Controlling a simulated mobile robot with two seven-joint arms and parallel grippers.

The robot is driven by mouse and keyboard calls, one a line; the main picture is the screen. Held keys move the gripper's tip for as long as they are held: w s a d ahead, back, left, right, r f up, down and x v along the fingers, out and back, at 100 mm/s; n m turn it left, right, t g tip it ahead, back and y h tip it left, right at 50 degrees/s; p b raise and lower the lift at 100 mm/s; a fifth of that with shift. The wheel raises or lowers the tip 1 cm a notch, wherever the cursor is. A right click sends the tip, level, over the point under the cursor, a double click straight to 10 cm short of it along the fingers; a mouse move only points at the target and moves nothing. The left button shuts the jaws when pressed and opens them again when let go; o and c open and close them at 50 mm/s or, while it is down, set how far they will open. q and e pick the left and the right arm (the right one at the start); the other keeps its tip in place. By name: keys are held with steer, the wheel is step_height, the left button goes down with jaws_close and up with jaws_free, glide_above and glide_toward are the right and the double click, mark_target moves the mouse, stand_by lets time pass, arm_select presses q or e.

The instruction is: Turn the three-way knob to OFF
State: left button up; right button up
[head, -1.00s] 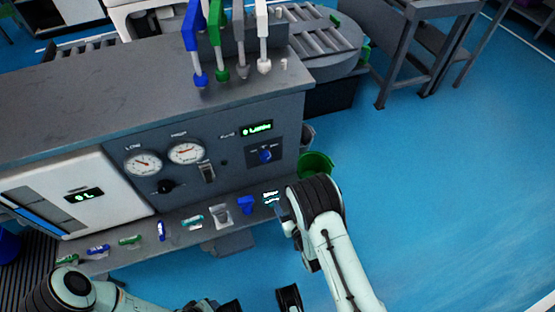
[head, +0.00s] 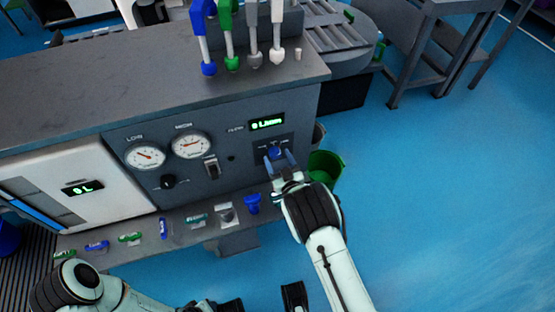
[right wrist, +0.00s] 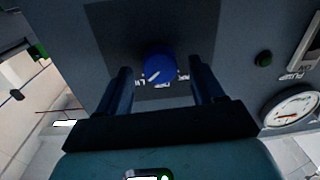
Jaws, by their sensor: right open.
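The three-way knob is a blue knob (head: 275,152) on a dark square plate at the right end of the grey panel, under a green-lit display. In the right wrist view the knob (right wrist: 160,64) has a white pointer mark slanting toward the lower left; the labels near it are partly hidden and hard to read. My right gripper (head: 279,158) is open at the plate, one finger to each side of the knob. In the right wrist view my right gripper (right wrist: 160,70) shows gaps between both fingers and the knob.
The panel also carries two dials (head: 190,145), a black knob (head: 169,182) and a switch (head: 211,168). A ledge below holds several small coloured parts, including a blue one (head: 252,203). A green bucket (head: 325,167) stands right of the bench. The blue floor further right is clear.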

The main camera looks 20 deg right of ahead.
arm_select(q)
steer(key=shift+s+f, duration=0.15)
steer(key=shift+s, duration=0.05)
arm_select(e)
steer(key=shift+w, duration=0.4)
steer(key=c, duration=1.1)
steer(key=shift+o, duration=0.2)
